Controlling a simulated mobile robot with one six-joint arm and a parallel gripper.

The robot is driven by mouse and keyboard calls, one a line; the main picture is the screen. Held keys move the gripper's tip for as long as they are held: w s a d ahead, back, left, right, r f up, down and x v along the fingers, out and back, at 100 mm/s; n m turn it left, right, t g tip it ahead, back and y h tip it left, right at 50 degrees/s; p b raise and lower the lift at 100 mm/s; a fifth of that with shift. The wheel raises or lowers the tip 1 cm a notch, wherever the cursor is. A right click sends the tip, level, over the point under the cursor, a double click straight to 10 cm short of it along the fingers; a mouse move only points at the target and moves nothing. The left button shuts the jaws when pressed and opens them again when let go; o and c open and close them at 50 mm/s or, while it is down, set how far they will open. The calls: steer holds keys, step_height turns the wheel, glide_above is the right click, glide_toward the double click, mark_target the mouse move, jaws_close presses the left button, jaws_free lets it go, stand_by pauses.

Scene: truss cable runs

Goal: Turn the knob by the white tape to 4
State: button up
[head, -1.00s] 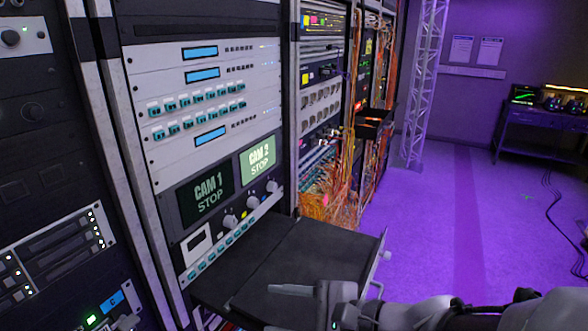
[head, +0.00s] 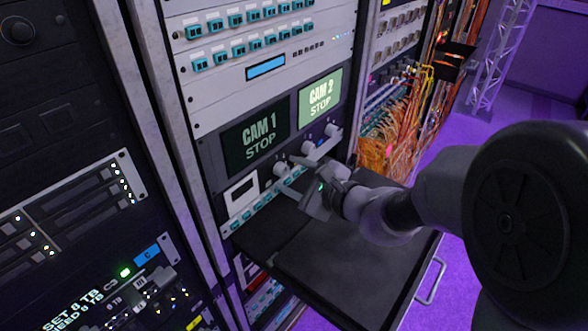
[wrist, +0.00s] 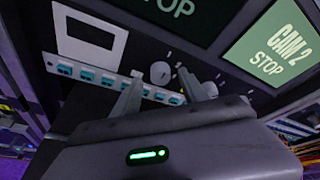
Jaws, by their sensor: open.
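A row of pale round knobs sits on the dark panel below the CAM 1 and CAM 2 screens. The left knob (head: 280,169) lies by my fingertips; it also shows in the wrist view (wrist: 160,72), just beyond the gap between the fingers. A second knob (wrist: 209,88) shows beside my right finger, and the right knob (head: 333,130) is below CAM 2. My gripper (head: 286,174) is open in front of the panel; its two fingers also show in the wrist view (wrist: 161,88). I see no gap closed on any knob. I cannot make out white tape or dial numbers.
A white framed panel (head: 241,192) sits left of the knobs, with a strip of teal buttons (head: 262,208) below. A black shelf (head: 320,250) juts out under my gripper. Orange cables (head: 385,145) hang at the right. Purple floor is open beyond.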

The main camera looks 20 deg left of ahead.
steer(key=shift+w+a+f, duration=0.15)
steer(key=shift+w+a, duration=0.2)
steer(key=shift+a, duration=0.1)
steer(key=shift+c, duration=0.2)
jaws_close()
